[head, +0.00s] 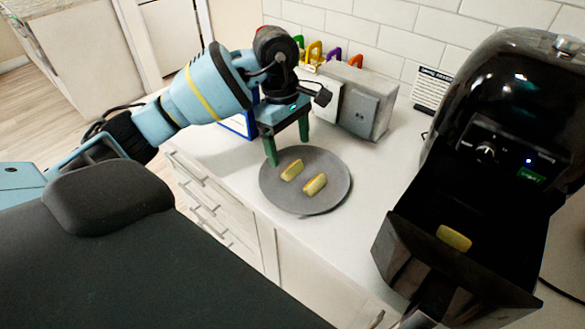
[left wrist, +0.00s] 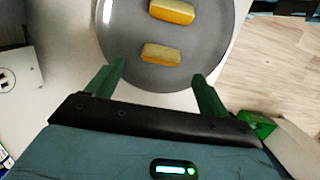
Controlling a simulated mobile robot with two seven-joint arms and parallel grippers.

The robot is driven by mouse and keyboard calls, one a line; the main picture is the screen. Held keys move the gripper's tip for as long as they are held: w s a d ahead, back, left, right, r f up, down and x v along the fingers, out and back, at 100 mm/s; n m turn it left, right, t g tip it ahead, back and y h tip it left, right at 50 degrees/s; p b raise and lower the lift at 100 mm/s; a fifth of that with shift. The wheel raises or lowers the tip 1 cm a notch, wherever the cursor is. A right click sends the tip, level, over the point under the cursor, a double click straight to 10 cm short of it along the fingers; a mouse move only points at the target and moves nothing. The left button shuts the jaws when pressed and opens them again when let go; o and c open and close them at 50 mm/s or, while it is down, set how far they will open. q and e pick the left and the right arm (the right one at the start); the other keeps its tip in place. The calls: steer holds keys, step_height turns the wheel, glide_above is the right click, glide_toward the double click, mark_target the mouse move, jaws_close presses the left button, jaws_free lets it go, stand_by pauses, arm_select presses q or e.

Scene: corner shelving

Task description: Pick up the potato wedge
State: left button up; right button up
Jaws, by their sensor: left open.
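Two yellow potato wedges lie apart on a round grey plate (head: 328,198) on the white counter. One wedge (head: 292,170) is nearer my left gripper, and the other wedge (head: 315,184) lies to its right. A third wedge (head: 454,237) rests in the open drawer of the black air fryer. My left gripper (head: 288,140) is open and empty above the plate's far left edge. In the left wrist view, the near wedge (left wrist: 161,53) lies just beyond the open green fingers (left wrist: 160,85), and the other wedge (left wrist: 172,11) lies farther off. My right gripper is not in view.
The black air fryer (head: 510,95) stands at the right with its drawer (head: 400,245) pulled out. A grey toaster-like box (head: 372,105) and colourful handles (head: 315,50) stand against the tiled wall. Bare counter (head: 380,180) lies between plate and fryer.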

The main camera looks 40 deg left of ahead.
mark_target(292, 165)
arm_select(q)
steer(key=shift+s+d+f+p, duration=0.1)
steer(key=shift+d+f+p, duration=0.15)
steer(key=shift+f, duration=1)
steer(key=shift+d+f+p, duration=0.15)
steer(key=shift+d+f, duration=0.05)
steer(key=shift+f, duration=1.05)
steer(key=shift+c, duration=0.4)
steer(key=c, duration=1)
